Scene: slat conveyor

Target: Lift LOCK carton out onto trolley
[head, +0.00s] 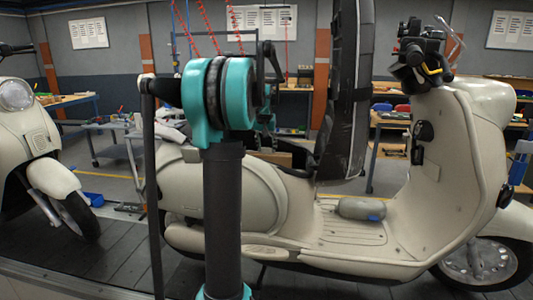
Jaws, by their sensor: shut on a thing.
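A brown carton (283,159) shows in part at the seat opening of the middle cream scooter (215,205). No lettering on it is readable. The scooter's dark seat (347,90) stands upright, just right of the carton. My gripper (268,144) is small and mostly hidden behind my own teal arm joint, at the carton's left end. It appears shut on the carton. The carton's left side and lower part are hidden. I cannot clearly make out the trolley; a light wheeled stand (110,126) with things on it is at left behind.
A grey pouch (361,208) with a blue patch lies on the scooter's footboard. Another cream scooter (40,150) stands at left on the dark slat conveyor (110,255). A blue bin (90,199) is on the floor behind. Red coiled hoses (235,25) hang above.

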